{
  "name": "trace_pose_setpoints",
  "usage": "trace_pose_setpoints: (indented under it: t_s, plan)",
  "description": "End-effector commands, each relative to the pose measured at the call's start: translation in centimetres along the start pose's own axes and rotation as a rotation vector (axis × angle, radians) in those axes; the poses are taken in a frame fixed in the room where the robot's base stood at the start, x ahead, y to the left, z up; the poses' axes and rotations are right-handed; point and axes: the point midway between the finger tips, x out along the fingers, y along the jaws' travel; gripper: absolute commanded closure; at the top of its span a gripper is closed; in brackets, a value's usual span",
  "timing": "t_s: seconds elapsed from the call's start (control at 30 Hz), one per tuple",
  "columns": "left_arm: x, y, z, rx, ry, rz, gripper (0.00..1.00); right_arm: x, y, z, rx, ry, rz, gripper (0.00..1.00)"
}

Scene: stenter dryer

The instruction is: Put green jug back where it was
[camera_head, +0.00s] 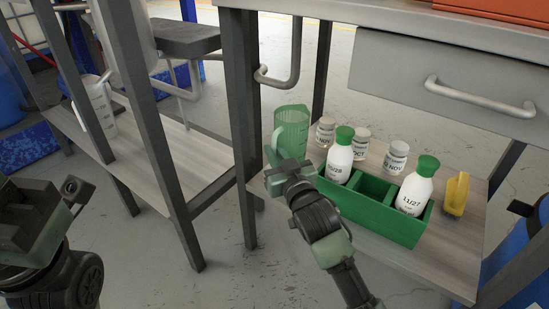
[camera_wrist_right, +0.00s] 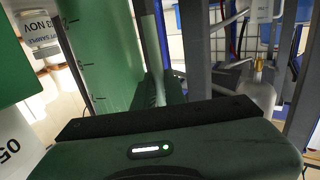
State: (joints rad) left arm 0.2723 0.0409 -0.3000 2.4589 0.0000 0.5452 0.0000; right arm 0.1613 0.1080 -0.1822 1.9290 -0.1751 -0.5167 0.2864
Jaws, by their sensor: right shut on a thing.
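The green jug (camera_head: 291,127) is translucent and stands upright at the left end of the low shelf (camera_head: 440,262) under the workbench. My right gripper (camera_head: 279,170) is at the jug's near left side, shut on it. In the right wrist view the jug (camera_wrist_right: 100,50) fills the upper left, with measuring marks on its wall. The gripper body (camera_wrist_right: 160,145) hides the lower part there, so the finger contact is not seen. My left arm's end (camera_head: 35,225) is at the left edge; its fingertips are not clear.
A green crate (camera_head: 375,212) right of the jug holds white bottles with green caps (camera_head: 340,155) (camera_head: 415,185). Several small white jars (camera_head: 396,158) stand behind it. A yellow object (camera_head: 456,193) is at the right. A table leg (camera_head: 243,110) is close left of the jug.

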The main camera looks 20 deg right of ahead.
Motion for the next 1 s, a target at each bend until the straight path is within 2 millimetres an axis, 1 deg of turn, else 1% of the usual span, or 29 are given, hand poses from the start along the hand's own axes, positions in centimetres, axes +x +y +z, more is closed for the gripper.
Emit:
trace_pose_setpoints:
  t_s: [0.2,0.33,0.37,0.4,0.43,0.7,0.8,0.9,1.0]
  plan:
    - [0.1,0.0,0.0,0.0,0.0,0.0,0.64,0.0,0.0,-0.1,0.0,0.002,0.0,1.0]
    - [0.1,0.0,0.0,0.0,0.0,0.0,0.64,0.0,0.0,0.2,0.0,0.0,0.0,1.0]
    - [0.1,0.0,0.0,0.0,0.0,0.0,0.64,0.0,0.0,0.2,0.0,0.0,0.0,0.83]
    - [0.1,0.0,0.0,0.0,0.0,0.0,0.64,0.0,0.0,0.2,-0.001,0.0,0.0,0.72]
    - [0.1,0.0,0.0,0.0,0.0,0.0,0.64,0.0,0.0,0.2,-0.001,0.0,0.0,0.67]
    - [0.1,0.0,0.0,0.0,0.0,0.0,0.64,0.0,0.0,0.2,-0.001,0.0,0.0,0.67]
    - [0.1,0.0,0.0,0.0,0.0,0.0,0.64,0.0,0.0,-0.2,-0.001,0.002,0.0,0.67]
    - [0.7,-0.1,0.0,-0.001,0.005,0.0,0.64,-1.1,0.0,-0.2,0.0,-0.002,0.0,0.67]
    - [-0.3,-0.3,0.7,-0.005,-0.043,-0.016,0.64,-2.9,0.0,-0.3,0.0,-0.003,0.0,0.67]
